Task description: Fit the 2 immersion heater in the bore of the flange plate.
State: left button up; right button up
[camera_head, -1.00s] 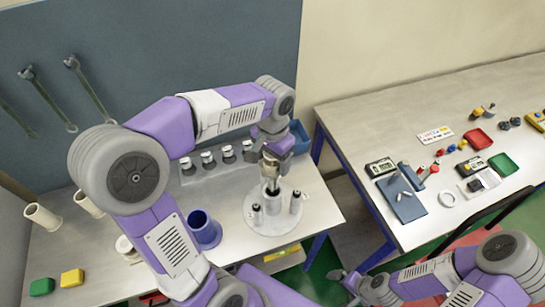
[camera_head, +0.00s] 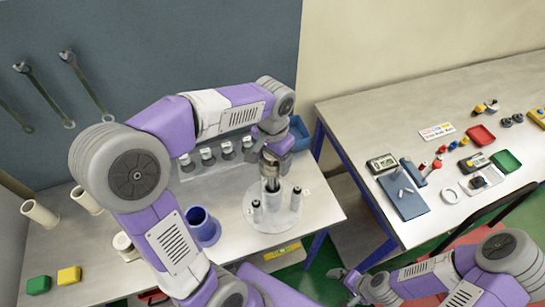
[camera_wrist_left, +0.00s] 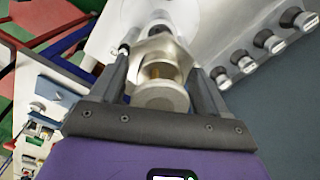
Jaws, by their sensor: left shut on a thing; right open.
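The flange plate (camera_head: 258,221) is a round pale disc on the left table, with dark-topped upright pins on it. My left gripper (camera_head: 270,160) is above the plate and shut on a metallic immersion heater (camera_head: 270,183). The heater stands roughly upright over the plate's middle; its lower end and the bore are hidden, so I cannot tell whether it is in the bore. In the left wrist view, the heater's pale head (camera_wrist_left: 160,97) sits between the fingers. My right gripper (camera_head: 350,282) is open and empty, low at the bottom, away from the tables.
Several grey-capped heaters (camera_head: 227,150) stand in a rack behind the plate. A blue cup (camera_head: 204,228) stands left of the plate, and a blue bin (camera_head: 299,134) behind it. The right table (camera_head: 365,110) holds trays, meters and small parts.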

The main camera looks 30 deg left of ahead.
aim_at(273, 180)
pick_arm(q)
jog(key=shift+f+b, duration=3.85)
jog(key=shift+f, duration=1.4)
jog(key=o, duration=1)
jog(key=shift+r, duration=0.15)
notch_tip(273, 180, up, 7)
jog(key=p, duration=0.6)
notch_tip(273, 180, up, 7)
jog(key=shift+r+p, duration=0.2)
jog(key=shift+p, duration=0.5)
